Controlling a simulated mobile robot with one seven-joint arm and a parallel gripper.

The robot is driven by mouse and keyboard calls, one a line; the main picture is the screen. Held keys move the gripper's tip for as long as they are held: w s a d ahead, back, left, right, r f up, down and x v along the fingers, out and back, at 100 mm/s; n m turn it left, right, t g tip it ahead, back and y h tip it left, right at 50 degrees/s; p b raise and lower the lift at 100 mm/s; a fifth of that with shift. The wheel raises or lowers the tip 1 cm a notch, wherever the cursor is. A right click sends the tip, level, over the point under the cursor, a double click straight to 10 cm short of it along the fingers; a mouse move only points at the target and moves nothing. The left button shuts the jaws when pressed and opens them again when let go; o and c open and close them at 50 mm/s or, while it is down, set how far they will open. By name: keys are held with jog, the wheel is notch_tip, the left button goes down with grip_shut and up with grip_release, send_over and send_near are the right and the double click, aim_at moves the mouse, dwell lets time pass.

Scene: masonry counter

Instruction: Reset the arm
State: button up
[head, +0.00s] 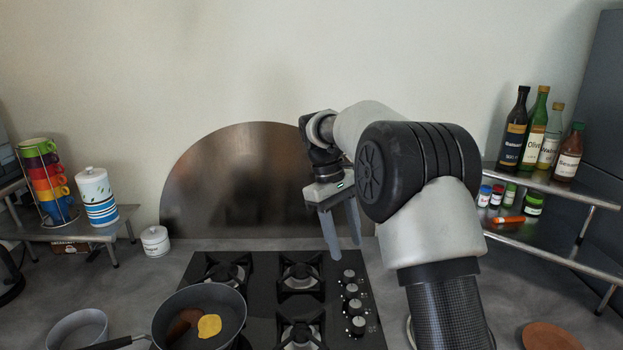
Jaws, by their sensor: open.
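My gripper (343,237) hangs in the air above the right part of the black gas hob (263,265), near the row of knobs. Its two grey fingers point down and stand apart, with nothing between them. My arm comes up from the lower right, bends at a large black joint and reaches left to the gripper. The arm hides part of the wall and counter on the right.
A dark pan (240,312) with yellow and brown food sits on the hob's front left. A grey bowl (77,330) stands left of it. A steel splashback (225,185) is behind. Bottles (513,130) and jars (497,195) fill a right shelf; cups (48,183) stand left.

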jog(key=s+d+r+m+t+y, duration=0.2)
jog(key=s+d+r+m+t, duration=0.15)
jog(key=s+r, duration=0.95)
jog(key=s+f+m+t, duration=0.2)
jog(key=s, duration=0.6)
jog(key=s+d+f+m+t, duration=0.1)
jog(key=s+f+m+t, duration=0.1)
jog(key=s, duration=0.6)
jog(key=shift+s+f+y, duration=0.4)
jog(key=shift+f, duration=0.2)
